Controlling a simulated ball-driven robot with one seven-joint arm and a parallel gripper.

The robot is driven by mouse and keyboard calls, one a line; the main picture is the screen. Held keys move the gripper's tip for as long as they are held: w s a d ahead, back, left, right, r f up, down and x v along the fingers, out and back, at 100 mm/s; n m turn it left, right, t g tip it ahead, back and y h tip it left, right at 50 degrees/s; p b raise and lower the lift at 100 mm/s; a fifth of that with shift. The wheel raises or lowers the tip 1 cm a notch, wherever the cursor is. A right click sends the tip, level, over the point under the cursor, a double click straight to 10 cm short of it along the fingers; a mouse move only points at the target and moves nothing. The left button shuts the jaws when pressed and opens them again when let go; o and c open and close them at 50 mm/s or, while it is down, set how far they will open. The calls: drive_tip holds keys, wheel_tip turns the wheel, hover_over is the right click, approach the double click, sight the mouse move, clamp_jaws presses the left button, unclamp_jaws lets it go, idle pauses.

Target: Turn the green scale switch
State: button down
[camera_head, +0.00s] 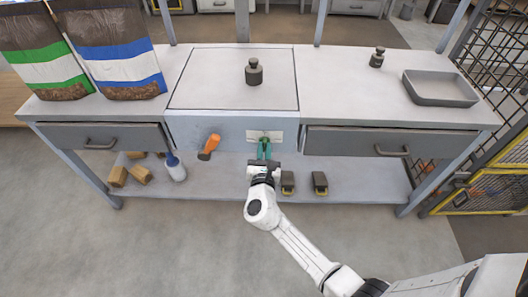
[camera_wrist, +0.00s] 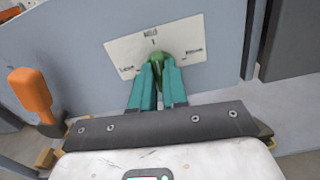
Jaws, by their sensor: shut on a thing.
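The green scale switch (camera_wrist: 160,58) sits on a pale label plate (camera_wrist: 130,52) on the grey front panel of the bench in the wrist view. The plate also shows in the head view (camera_head: 264,135). My gripper (camera_wrist: 158,75) has teal fingers, one on each side of the switch, and is shut on it. In the head view my gripper (camera_head: 264,150) reaches up to the panel from below and covers most of the switch. The plate has lettering at its top, left and right, too small to read surely.
An orange handle (camera_head: 209,146) sticks out of the panel left of the switch. Drawers (camera_head: 105,136) flank the panel. A weight (camera_head: 254,72) stands on the scale top. Bags (camera_head: 118,45) stand at left, a grey tray (camera_head: 440,88) at right. The lower shelf holds a bottle (camera_head: 175,170) and blocks.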

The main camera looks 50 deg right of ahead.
drive_tip(key=shift+s+d+f+m+b, duration=0.1)
drive_tip(key=shift+m+b, duration=2.95)
drive_tip(key=shift+b, duration=0.1)
drive_tip(key=shift+s+d+f+m+b, duration=0.1)
drive_tip(key=shift+m+b, duration=2.95)
drive_tip(key=shift+b, duration=0.1)
drive_tip(key=c, duration=1.1)
unclamp_jaws()
drive_tip(key=shift+c, duration=0.2)
drive_tip(key=shift+a+r, duration=0.1)
drive_tip(key=shift+a, duration=0.05)
drive_tip(key=p+v, duration=0.1)
drive_tip(key=v, duration=0.9)
drive_tip(key=shift+s+a+p, duration=0.25)
drive_tip(key=shift+p, duration=0.15)
